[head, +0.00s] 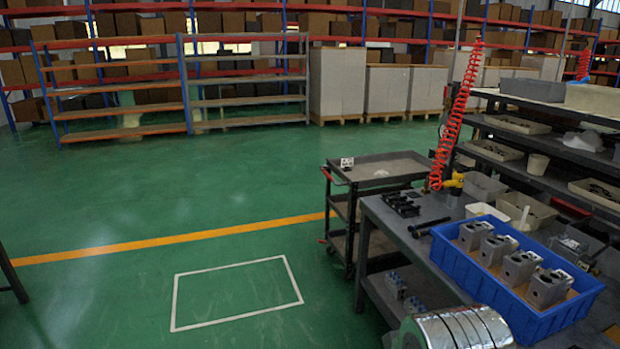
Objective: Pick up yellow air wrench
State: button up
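The yellow air wrench (452,181) is small in the head view, at the lower end of a red coiled hose (456,118). It is at the back of the grey workbench (378,212), beside grey bins. I cannot tell whether it hangs just above the bench or rests on it. My gripper is not in view.
A blue crate (463,262) with several grey valve blocks (520,266) stands on the bench. Black parts (402,203) and a black tool (428,227) lie near the wrench. A dark cart (375,168) stands behind the bench. The green floor at left is clear.

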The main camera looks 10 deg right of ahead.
aim_at(455, 185)
jog(key=i, duration=1.45)
jog(key=z, duration=0.4)
jog(key=i, duration=0.8)
jog(key=z, duration=0.4)
jog(key=i, duration=1)
jog(key=z, duration=0.1)
